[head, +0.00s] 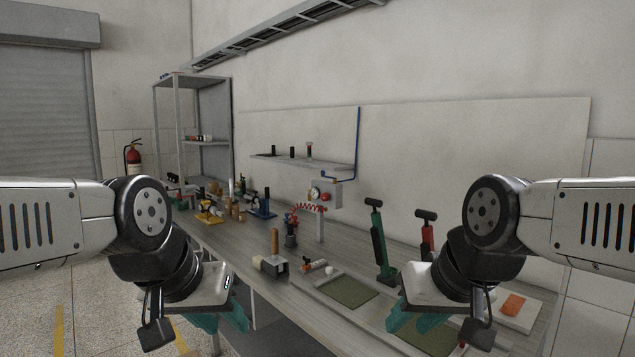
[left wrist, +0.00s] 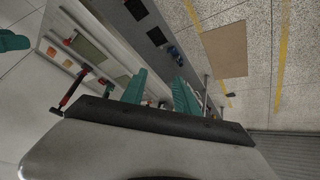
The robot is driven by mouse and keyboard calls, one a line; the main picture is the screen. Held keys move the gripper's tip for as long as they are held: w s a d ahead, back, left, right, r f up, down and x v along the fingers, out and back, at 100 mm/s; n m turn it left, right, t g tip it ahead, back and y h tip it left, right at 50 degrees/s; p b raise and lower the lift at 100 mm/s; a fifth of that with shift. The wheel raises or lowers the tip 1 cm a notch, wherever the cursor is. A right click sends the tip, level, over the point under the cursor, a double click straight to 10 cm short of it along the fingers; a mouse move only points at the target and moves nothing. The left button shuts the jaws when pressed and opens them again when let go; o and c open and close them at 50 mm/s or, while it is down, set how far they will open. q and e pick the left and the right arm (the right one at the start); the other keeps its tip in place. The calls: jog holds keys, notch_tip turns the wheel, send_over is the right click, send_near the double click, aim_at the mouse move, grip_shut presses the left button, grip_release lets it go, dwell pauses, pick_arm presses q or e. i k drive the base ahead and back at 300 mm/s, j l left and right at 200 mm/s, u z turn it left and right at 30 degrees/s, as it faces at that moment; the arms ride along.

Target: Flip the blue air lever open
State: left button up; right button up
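A thin blue lever (head: 329,178) shows small in the head view. It sits above a grey wall box (head: 323,198) with a round gauge, near the lower end of a blue pipe (head: 358,140). Its exact angle is hard to tell. My left gripper (head: 222,322) has teal fingers and hangs at the bench's front edge, well short of the lever. The left wrist view shows its fingers (left wrist: 160,95) apart with nothing between them. My right gripper (head: 418,320) hangs over the bench's near right part, also away from the lever, and looks open and empty.
The bench (head: 350,268) carries a green pump-like tool (head: 378,240), a red one (head: 426,235), a wooden-handled tool (head: 273,255), a red coiled hose (head: 311,207) and green mats (head: 348,291). A shelf (head: 300,162) hangs left of the blue pipe.

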aim_at(323, 172)
jog(key=i+j+z, duration=0.3)
jog(key=i+j, duration=0.2)
jog(key=i+j+z, duration=0.3)
jog(key=j, duration=0.3)
jog(key=i+j+z, duration=0.35)
jog(key=i+j, duration=0.15)
jog(key=j, duration=0.2)
jog(key=i+j+z, duration=0.15)
jog(key=j, duration=0.2)
jog(key=i+j+z, duration=0.15)
jog(key=j, duration=0.25)
